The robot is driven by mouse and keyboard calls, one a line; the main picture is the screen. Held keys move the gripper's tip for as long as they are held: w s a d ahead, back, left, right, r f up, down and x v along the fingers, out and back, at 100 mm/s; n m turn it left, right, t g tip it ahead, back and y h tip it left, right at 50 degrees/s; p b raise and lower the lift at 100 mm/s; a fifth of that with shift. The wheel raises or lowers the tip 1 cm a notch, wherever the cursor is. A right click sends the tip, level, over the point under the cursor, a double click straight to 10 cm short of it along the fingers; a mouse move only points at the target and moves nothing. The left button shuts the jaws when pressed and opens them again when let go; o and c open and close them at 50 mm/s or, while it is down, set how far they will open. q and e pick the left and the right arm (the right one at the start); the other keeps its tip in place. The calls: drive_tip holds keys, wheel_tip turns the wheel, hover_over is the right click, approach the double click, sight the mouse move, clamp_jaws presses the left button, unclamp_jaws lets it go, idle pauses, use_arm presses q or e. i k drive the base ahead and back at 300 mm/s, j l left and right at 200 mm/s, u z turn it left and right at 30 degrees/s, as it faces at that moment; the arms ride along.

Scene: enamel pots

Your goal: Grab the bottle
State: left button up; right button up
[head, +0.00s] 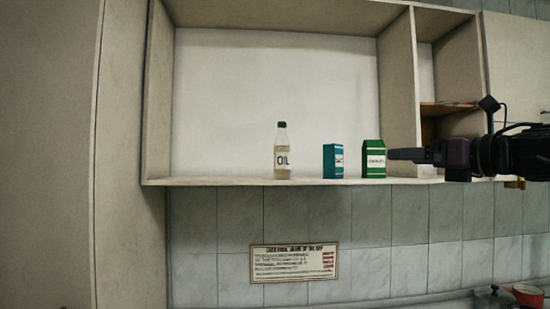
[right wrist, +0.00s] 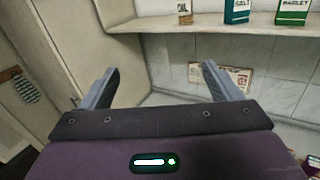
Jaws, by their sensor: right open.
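The oil bottle (head: 282,153) is clear with a dark green cap and a white OIL label, and it stands upright on the shelf. Its lower part also shows at the top of the right wrist view (right wrist: 184,11); its upper part is cut off there. My right gripper (head: 392,154) comes in from the right in the head view, at about shelf height, right of the bottle and apart from it. In the right wrist view its two fingers (right wrist: 157,85) are spread wide with nothing between them. My left gripper is not in view.
A teal box (head: 333,161) and a green box (head: 374,158) stand on the shelf right of the bottle. Cabinet walls and a divider (head: 397,100) bound the shelf (head: 225,181). A sign (head: 293,262) hangs below on tiles. A red pot (head: 528,296) is at lower right.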

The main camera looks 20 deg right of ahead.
sight(281, 147)
drive_tip(key=i, duration=1.65)
